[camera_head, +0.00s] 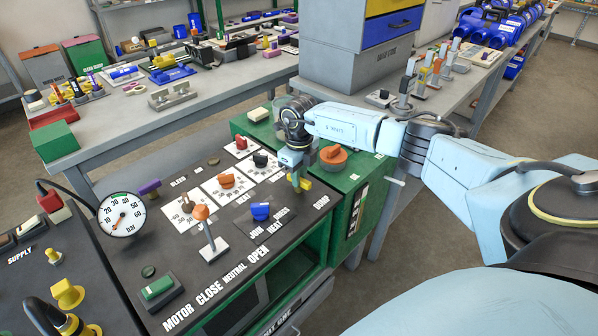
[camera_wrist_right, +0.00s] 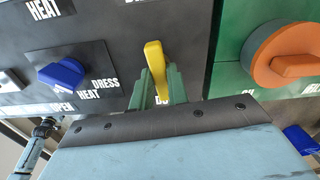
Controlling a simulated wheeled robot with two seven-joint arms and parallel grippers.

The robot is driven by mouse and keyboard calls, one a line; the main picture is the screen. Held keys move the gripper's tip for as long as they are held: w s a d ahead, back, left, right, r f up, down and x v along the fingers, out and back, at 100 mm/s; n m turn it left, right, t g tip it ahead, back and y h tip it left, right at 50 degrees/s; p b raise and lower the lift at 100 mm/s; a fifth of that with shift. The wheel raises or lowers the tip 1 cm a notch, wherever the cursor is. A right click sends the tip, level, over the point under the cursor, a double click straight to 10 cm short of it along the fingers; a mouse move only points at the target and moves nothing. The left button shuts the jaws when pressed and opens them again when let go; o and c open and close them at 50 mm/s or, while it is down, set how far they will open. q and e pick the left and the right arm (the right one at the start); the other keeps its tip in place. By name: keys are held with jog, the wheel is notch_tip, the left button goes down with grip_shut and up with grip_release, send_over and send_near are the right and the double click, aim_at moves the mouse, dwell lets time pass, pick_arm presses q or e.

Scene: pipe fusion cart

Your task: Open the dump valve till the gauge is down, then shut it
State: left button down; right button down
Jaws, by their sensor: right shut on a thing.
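The dump valve's yellow handle (camera_head: 304,183) is at the right end of the black panel, beside the DUMP label. My right gripper (camera_head: 297,176) is over it. In the right wrist view the yellow handle (camera_wrist_right: 155,62) stands between the two green fingers (camera_wrist_right: 161,88), which are closed on it. The valve's base is partly hidden by the gripper in the head view. The round white pressure gauge (camera_head: 122,214), marked in bar, stands at the panel's left. Its needle points to the lower left, near the low end; the exact reading is too small to tell. My left gripper is out of view.
A blue knob (camera_head: 261,211) and an orange-topped lever (camera_head: 207,228) are left of the valve. An orange rotary knob (camera_head: 334,155) on a green cabinet is close to the right; it also shows in the wrist view (camera_wrist_right: 285,58). A workbench (camera_head: 215,92) stands behind.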

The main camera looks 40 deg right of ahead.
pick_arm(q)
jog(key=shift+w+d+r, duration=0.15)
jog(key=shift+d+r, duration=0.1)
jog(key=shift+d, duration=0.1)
pick_arm(e)
jog(key=shift+m, duration=0.5)
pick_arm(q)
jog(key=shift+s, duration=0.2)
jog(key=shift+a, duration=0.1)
pick_arm(e)
jog(key=c, duration=1.4)
grip_release()
jog(key=shift+o, duration=0.2)
